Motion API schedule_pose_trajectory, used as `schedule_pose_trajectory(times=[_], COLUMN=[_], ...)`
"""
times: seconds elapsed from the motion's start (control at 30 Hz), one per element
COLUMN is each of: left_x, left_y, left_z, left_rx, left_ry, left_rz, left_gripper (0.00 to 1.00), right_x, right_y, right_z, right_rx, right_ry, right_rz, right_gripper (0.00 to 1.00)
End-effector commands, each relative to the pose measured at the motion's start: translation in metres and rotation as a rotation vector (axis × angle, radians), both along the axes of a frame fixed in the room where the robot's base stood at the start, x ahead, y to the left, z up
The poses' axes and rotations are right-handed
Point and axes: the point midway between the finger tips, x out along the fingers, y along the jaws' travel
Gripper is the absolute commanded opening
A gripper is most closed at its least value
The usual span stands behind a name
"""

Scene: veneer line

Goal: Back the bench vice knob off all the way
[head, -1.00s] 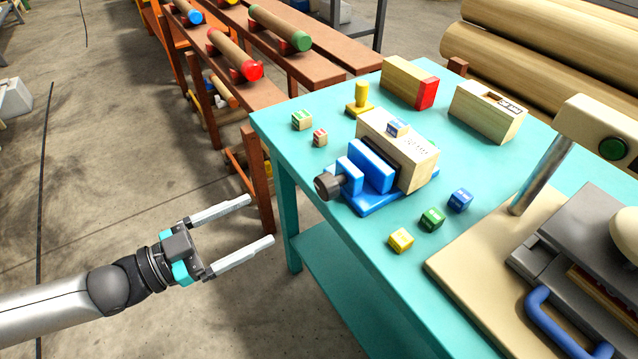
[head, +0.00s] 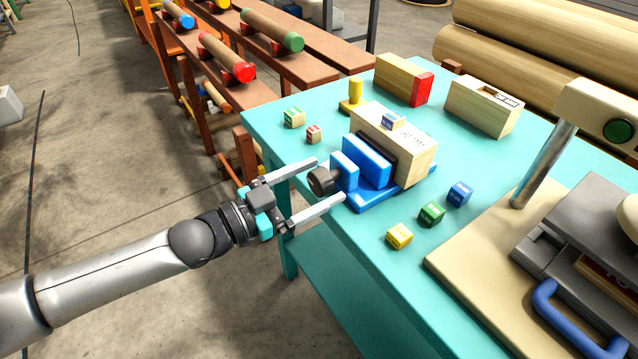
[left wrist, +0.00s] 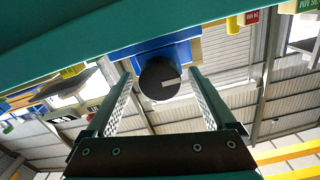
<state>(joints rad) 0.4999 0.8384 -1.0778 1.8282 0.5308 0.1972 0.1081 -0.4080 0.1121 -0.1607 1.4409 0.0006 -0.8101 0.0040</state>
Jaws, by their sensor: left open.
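The blue bench vice (head: 372,178) stands on the teal table near its left edge. A wooden block (head: 408,148) is at its jaws, on the far side. The black vice knob (head: 322,181) faces left toward my left arm. My left gripper (head: 330,180) is open, with one finger on each side of the knob. I cannot tell whether either finger touches it. In the left wrist view, the round dark knob (left wrist: 160,80) with a pale mark sits between the two open fingers, near their tips. My right gripper is not in view.
Small coloured cubes lie on the table, including a yellow one (head: 399,236) and a green one (head: 431,214) in front of the vice. A press (head: 560,230) with a blue handle stands at the right. Brown racks (head: 270,100) with rollers stand behind.

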Motion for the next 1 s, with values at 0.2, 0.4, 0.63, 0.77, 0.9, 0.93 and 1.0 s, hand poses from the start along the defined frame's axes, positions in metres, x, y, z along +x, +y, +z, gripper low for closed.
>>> schedule_pose_trajectory(times=[0.2,0.4,0.63,0.77,0.9,0.93,1.0], left_x=[0.0045,0.0045,0.0045,0.0044,0.0043,0.0043,0.0043], left_y=[-0.0066,-0.0066,-0.0064,-0.0063,-0.0064,-0.0063,-0.0063], left_z=[0.0002,0.0004,0.0003,0.0003,0.0003,0.0002,0.0002], left_rx=[0.001,0.000,0.000,0.001,0.000,0.000,0.000], left_ry=[-0.001,0.000,0.000,-0.001,0.000,0.000,0.000], left_rz=[-0.001,-0.001,0.000,0.000,0.000,0.000,-0.001], left_gripper=[0.89,0.89,0.65,0.51,0.35,0.31,0.23], right_x=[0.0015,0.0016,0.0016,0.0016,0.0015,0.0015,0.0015], right_y=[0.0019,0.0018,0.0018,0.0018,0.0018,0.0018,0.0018], right_z=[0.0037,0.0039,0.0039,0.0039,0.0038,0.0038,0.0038], right_rx=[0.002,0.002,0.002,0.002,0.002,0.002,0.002], right_ry=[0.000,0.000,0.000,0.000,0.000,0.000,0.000], right_rz=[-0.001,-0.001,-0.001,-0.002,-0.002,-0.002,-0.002], right_gripper=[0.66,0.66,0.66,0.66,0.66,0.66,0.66])
